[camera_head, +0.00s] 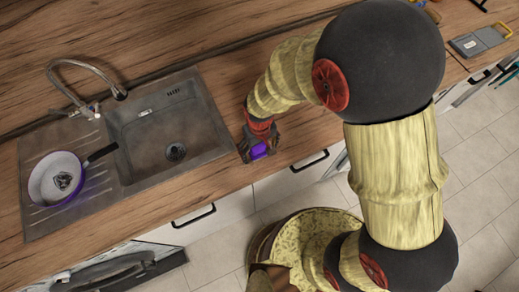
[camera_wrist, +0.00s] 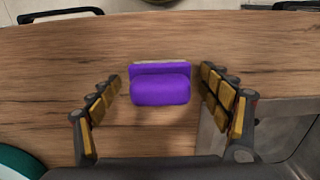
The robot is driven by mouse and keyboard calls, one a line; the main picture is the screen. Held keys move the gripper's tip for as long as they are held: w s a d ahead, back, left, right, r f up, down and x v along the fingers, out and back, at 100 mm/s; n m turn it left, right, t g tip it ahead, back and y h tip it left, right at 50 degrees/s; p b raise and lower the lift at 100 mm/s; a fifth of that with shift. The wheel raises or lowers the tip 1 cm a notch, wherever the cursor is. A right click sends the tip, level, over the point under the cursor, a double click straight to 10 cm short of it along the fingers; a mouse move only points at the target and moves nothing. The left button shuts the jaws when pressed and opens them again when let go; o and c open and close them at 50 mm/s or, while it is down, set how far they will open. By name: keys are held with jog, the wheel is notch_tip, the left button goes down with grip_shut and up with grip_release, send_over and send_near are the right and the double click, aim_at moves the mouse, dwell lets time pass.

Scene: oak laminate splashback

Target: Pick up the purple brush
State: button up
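The purple brush (camera_wrist: 160,90) lies on the wooden counter, with a thin pale strip along its upper edge in the wrist view. My gripper (camera_wrist: 160,88) is open, with one finger on each side of the brush and a gap of bare counter on both sides. In the head view, the brush (camera_head: 259,151) shows as a purple patch at the counter's front edge, partly hidden by my gripper (camera_head: 257,150), to the right of the sink.
The sink (camera_head: 205,115) with its tap (camera_head: 88,108) is to the left. A pan (camera_head: 57,178) sits on the drainboard. Drawer handles (camera_head: 310,161) project below the counter edge. A teal round object (camera_wrist: 18,163) shows at lower left in the wrist view.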

aim_at(259, 146)
jog(key=shift+c, duration=1.2)
jog(key=c, duration=0.9)
jog(key=shift+r, duration=0.1)
jog(key=shift+c, duration=0.3)
jog(key=shift+r, duration=0.55)
notch_tip(259, 146, up, 2)
jog(key=shift+r+p, duration=0.2)
jog(key=shift+p, duration=0.15)
jog(key=s+d+r+p, duration=0.1)
jog(key=s+d+r, duration=0.2)
jog(key=s+r, duration=0.6)
jog(key=s, duration=0.4)
jog(key=shift+s+d+r+p, duration=0.2)
jog(key=shift+s+d+p, duration=0.05)
jog(key=shift+d+p, duration=0.15)
